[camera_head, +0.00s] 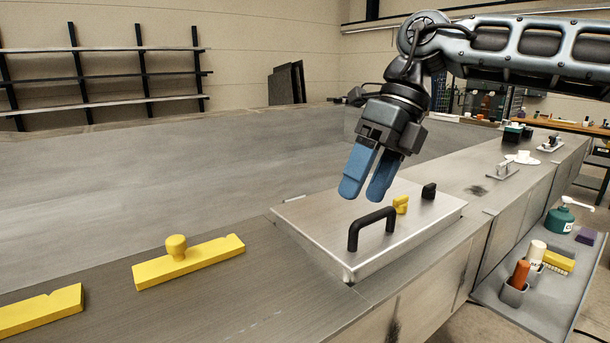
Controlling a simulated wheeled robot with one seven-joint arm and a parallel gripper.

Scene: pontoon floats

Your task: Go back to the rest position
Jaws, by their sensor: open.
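My gripper (365,190) hangs from my arm at the upper right, with its two blue fingers pointing down and a gap between them. It is open and holds nothing. It is above a flat metal hatch plate (318,222) that lies on the grey metal deck. The plate carries a black arched handle (354,236), a small yellow knob (401,204) and a small black knob (429,190). The fingers appear apart from the handle. Their exact height over the plate is hard to tell.
A yellow bar with a round knob (188,264) and a second yellow bar (40,312) lie on the deck at left. A side tray (530,310) at right holds an orange-handled tool (520,274) and a green can (559,220). The deck between the bar and plate is clear.

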